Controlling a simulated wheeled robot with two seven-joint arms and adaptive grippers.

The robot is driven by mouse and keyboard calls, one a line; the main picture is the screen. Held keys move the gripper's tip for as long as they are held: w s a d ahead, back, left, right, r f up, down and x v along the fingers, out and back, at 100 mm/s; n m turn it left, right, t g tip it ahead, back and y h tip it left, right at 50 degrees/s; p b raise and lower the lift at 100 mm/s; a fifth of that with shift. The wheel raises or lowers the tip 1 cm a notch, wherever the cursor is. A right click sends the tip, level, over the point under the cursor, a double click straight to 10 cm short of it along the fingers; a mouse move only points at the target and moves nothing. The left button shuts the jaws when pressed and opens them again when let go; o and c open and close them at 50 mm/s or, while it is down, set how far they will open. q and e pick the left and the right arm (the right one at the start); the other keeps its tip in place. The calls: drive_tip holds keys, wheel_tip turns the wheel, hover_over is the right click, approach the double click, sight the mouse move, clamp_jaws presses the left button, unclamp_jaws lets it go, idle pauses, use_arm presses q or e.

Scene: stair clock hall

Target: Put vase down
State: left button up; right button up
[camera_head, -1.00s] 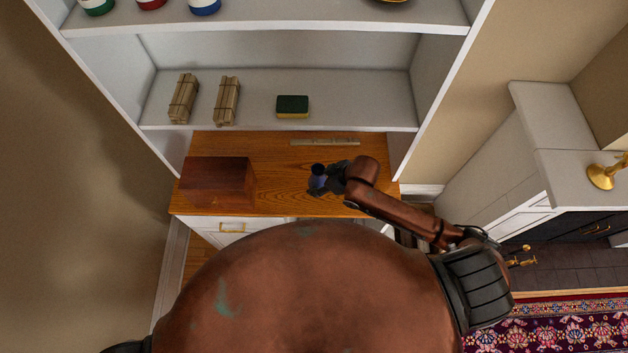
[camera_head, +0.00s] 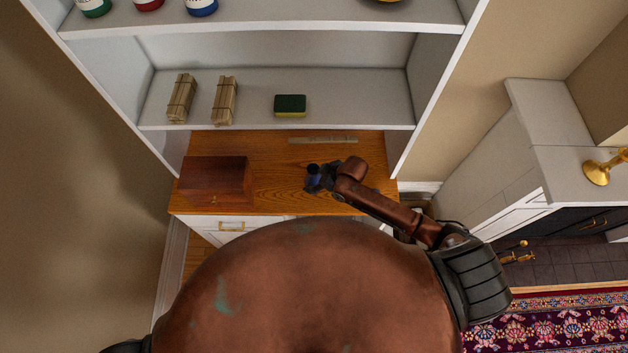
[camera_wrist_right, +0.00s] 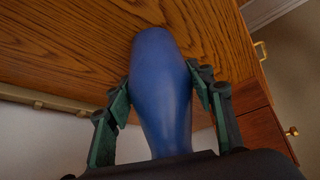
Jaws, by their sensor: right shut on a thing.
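The blue vase (camera_wrist_right: 162,95) is between the two green-padded fingers of my right gripper (camera_wrist_right: 160,90), which is shut on it. In the head view the vase (camera_head: 313,172) is a small dark blue shape at the tip of my right gripper (camera_head: 322,178), over the wooden counter (camera_head: 280,190). In the wrist view the wood surface (camera_wrist_right: 70,45) lies beyond the vase's far end. I cannot tell whether the vase touches the counter. My left gripper is not in view.
A dark wooden box (camera_head: 214,179) stands on the counter's left. A flat strip (camera_head: 322,140) lies at the back. The shelf above holds two tied bundles (camera_head: 224,100) and a sponge (camera_head: 290,105). Bare counter lies between the box and my gripper.

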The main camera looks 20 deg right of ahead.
drive_tip(key=o, duration=1.4)
drive_tip(key=v, duration=1.2)
